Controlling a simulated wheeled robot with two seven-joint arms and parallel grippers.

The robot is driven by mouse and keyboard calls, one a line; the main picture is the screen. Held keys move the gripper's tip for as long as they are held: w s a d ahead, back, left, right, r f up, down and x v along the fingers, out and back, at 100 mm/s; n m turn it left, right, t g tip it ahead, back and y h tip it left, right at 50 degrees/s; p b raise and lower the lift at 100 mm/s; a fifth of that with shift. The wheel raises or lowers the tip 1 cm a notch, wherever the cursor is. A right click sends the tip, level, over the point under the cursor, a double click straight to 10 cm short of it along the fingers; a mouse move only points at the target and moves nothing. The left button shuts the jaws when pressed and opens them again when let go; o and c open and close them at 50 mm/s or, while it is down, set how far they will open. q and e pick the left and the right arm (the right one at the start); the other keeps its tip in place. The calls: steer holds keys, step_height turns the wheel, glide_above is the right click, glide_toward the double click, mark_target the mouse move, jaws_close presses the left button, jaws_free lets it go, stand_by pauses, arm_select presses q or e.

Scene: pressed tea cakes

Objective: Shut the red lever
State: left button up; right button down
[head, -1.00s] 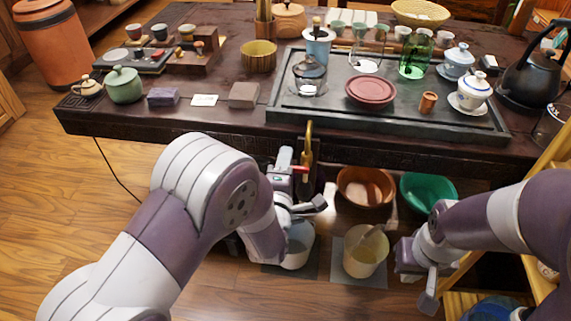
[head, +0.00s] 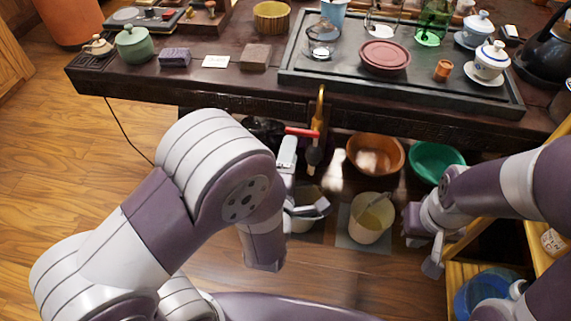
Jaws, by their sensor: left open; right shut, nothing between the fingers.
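The red lever (head: 302,132) sticks out to the left from an upright brass tap (head: 320,112) at the front edge of the tea table. The lever lies about level. My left gripper (head: 305,185) is open just below and in front of the lever, apart from it as far as I can see. Part of the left gripper is hidden by its own wrist. My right gripper (head: 424,245) is shut and empty, low at the right, far from the lever.
A cream bucket (head: 371,218) stands on a mat below, right of my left gripper. A brown basin (head: 375,153) and a green basin (head: 437,162) sit under the table (head: 200,92). A wooden shelf (head: 470,275) stands at the right. Floor at left is clear.

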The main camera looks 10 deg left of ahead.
arm_select(q)
steer(key=s, duration=0.4)
stand_by(0.3)
step_height(320, 180, down, 6)
steer(key=w+a+m+g+h, duration=0.1)
steer(key=w+a+m+g, duration=0.1)
steer(key=m+g, duration=0.75)
steer(key=s+a+r+m+g+y, duration=0.1)
steer(key=s+a+r+m+g, duration=0.2)
steer(key=s+a+m+g, duration=0.5)
step_height(320, 180, up, 32)
steer(key=s+p, duration=0.1)
steer(key=p, duration=3.2)
steer(key=shift+d+f+m+t, duration=0.2)
steer(key=shift+m+t, duration=0.25)
steer(key=shift+s, duration=0.1)
